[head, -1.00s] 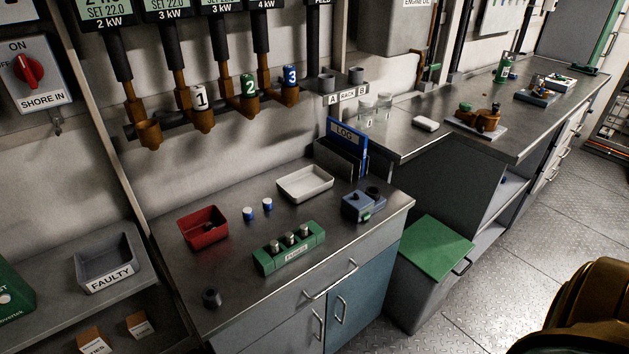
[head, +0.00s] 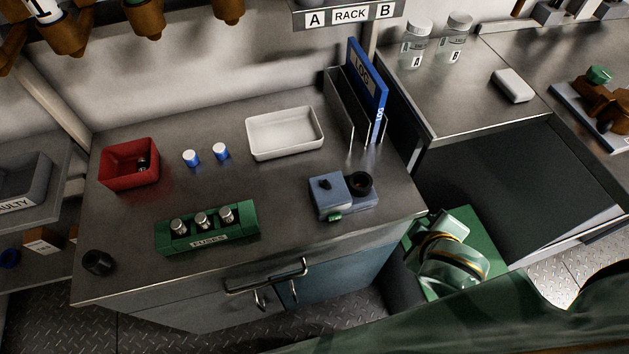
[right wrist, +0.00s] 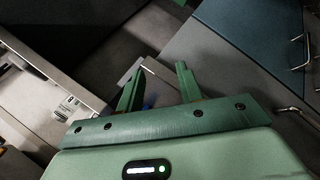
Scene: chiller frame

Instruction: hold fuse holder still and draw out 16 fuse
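The green fuse holder (head: 208,243), labelled FUSES, stands near the front of the metal counter in the head view. Three upright fuses with metallic caps sit in it: left (head: 179,226), middle (head: 201,220) and right (head: 226,214). Their ratings are too small to read, so I cannot tell which is the 16 fuse. My right gripper (right wrist: 158,80) shows in the right wrist view with its two green fingers apart and nothing between them. My right arm is at the lower right of the head view, clear of the holder. My left gripper is not in view.
A red bin (head: 112,175) with dark contents, two blue-and-white caps (head: 191,158) (head: 221,151), a white tray (head: 262,147), a blue-grey device (head: 327,196) and a small black cup (head: 98,262) surround the holder. A file rack (head: 346,118) stands behind. Door handles (head: 267,279) protrude in front.

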